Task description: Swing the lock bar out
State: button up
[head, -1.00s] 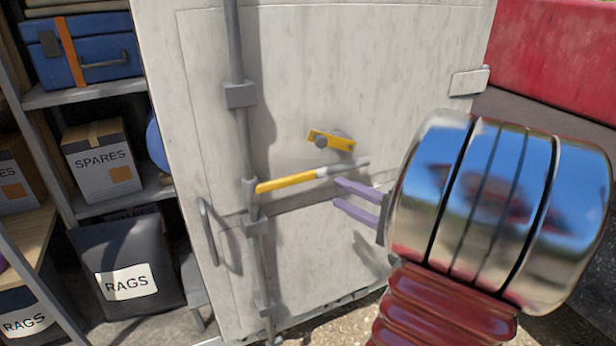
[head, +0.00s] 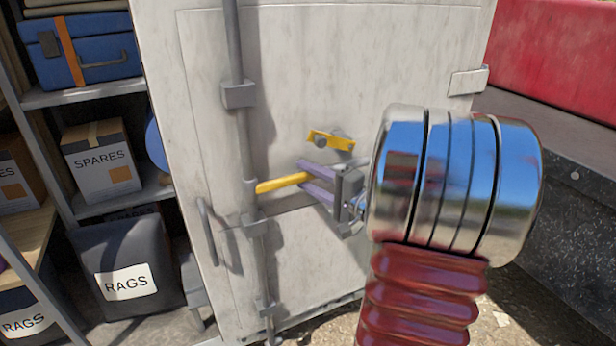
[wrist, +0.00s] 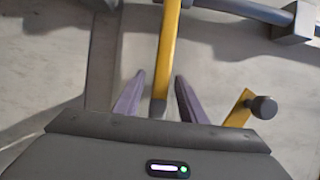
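The lock bar (head: 282,183) is a yellow-gripped lever reaching right from the grey vertical rod (head: 243,130) on the pale door. In the wrist view the yellow bar (wrist: 168,50) runs down between my fingers. My gripper (head: 302,175) has its two purple fingers on either side of the bar, one above and one below in the head view. In the wrist view my gripper (wrist: 160,76) is open, with a gap between the bar and each finger.
A small yellow catch (head: 330,140) on a grey knob sits just above the bar; it also shows in the wrist view (wrist: 238,110). A grey handle (head: 211,235) is lower left on the door (head: 400,60). Shelves with boxes and bags stand left.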

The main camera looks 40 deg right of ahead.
jog(key=shift+w, duration=0.25)
jog(key=shift+c, duration=0.4)
grip_shut()
jog(key=shift+f, duration=0.1)
jog(key=shift+d, duration=0.15)
